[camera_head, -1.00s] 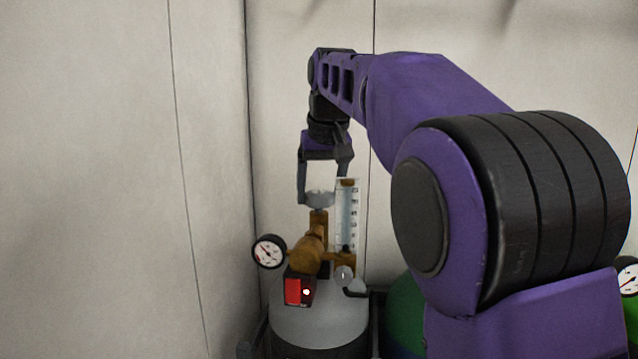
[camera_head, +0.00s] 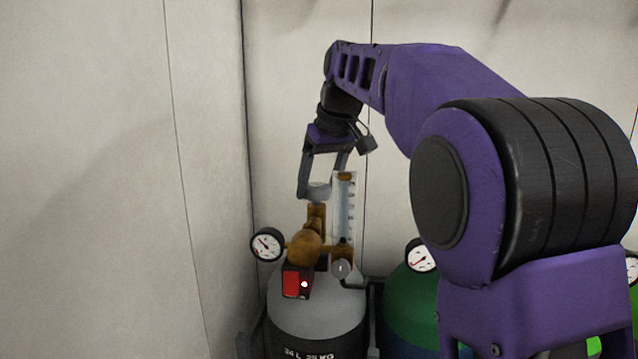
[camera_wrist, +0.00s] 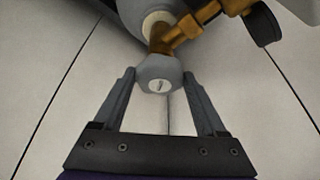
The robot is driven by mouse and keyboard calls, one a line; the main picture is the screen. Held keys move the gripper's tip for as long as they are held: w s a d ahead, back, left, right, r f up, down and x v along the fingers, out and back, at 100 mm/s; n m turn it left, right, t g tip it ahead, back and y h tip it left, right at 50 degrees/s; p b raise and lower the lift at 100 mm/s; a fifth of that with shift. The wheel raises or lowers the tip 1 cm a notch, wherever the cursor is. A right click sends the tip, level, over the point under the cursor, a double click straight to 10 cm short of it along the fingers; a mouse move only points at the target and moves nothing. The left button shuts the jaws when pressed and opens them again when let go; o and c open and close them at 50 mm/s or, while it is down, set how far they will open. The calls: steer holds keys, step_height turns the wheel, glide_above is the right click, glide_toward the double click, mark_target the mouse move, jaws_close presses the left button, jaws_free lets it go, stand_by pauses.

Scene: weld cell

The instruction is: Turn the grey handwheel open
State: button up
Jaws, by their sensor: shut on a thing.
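The grey handwheel (camera_head: 318,190) sits on top of the brass valve (camera_head: 305,247) of the grey cylinder (camera_head: 318,318). In the wrist view the handwheel (camera_wrist: 159,75) shows as a grey knob with a slotted centre, between my two fingertips. My gripper (camera_head: 320,190) comes down from above, tilted, with its fingers shut on the sides of the handwheel. It also shows in the wrist view (camera_wrist: 160,80). The far side of the handwheel is partly hidden by the finger.
A clear flow tube (camera_head: 343,215) stands close right of the handwheel. A round gauge (camera_head: 267,244) sticks out left, and a red block (camera_head: 296,283) sits in front. A green cylinder (camera_head: 405,300) with a gauge (camera_head: 421,255) stands to the right. Pale walls are close behind and left.

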steer(key=shift+r, duration=0.1)
steer(key=o, duration=1.3)
steer(key=shift+v, duration=8.7)
steer(key=shift+s, duration=0.1)
